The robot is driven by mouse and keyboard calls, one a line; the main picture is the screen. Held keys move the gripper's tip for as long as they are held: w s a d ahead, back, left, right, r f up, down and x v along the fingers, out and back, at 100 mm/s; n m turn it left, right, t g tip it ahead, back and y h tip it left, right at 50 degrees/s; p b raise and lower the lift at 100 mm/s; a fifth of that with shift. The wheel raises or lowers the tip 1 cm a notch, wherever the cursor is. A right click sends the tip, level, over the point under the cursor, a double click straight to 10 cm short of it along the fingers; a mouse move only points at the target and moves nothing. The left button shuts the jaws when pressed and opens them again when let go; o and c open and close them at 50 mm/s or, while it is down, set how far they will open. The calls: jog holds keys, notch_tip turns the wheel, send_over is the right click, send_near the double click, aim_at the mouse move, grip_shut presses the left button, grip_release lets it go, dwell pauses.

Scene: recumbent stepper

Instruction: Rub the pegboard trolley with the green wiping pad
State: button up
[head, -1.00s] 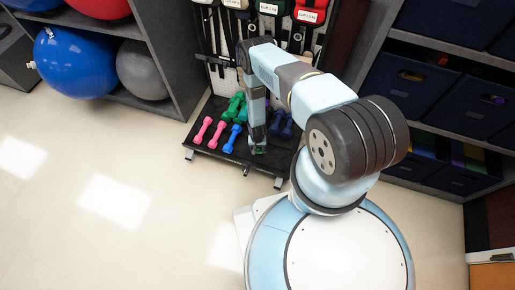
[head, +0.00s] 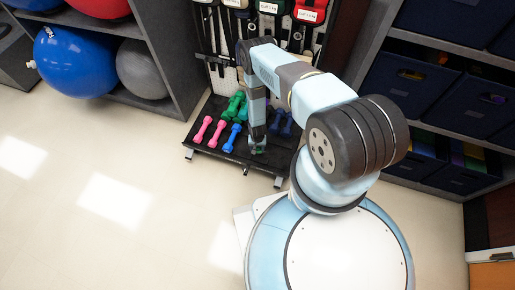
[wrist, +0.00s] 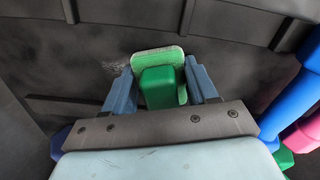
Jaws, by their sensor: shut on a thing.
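The pegboard trolley (head: 206,158) stands against the shelving, with a black base shelf and a pegboard back hung with gear. My gripper (head: 257,149) points down at the front part of the base shelf. In the wrist view my gripper (wrist: 162,90) is shut on the green wiping pad (wrist: 158,60), its blue fingers on either side of the green block. The pad's light green edge lies at or very near the black shelf surface (wrist: 80,50); I cannot tell if it touches. Faint greyish marks show on the shelf left of the pad. In the head view the pad (head: 258,151) is a small green spot.
Pink (head: 217,134), blue (head: 232,139) and green (head: 236,105) dumbbells lie on the shelf left of my gripper; dark blue ones (head: 286,126) lie to the right. Exercise balls (head: 75,62) sit on shelving at left, with dark bins (head: 404,78) at right. The floor in front is clear.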

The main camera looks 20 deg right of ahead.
aim_at(267, 153)
jog(key=shift+s+d, duration=0.55)
jog(key=shift+d, duration=0.25)
jog(key=shift+s+d, duration=0.6)
jog(key=shift+d, duration=0.25)
jog(key=shift+s+d, duration=0.55)
jog(key=shift+d, duration=0.25)
jog(key=shift+w, duration=0.1)
jog(key=shift+w+a, duration=0.4)
jog(key=shift+a, duration=0.25)
jog(key=shift+w+a, duration=0.4)
jog(key=shift+a, duration=0.2)
jog(key=shift+a, duration=0.1)
jog(key=shift+w+a, duration=0.8)
jog(key=shift+a, duration=0.35)
jog(key=shift+d, duration=0.1)
jog(key=shift+s+d, duration=0.8)
jog(key=shift+d, duration=0.35)
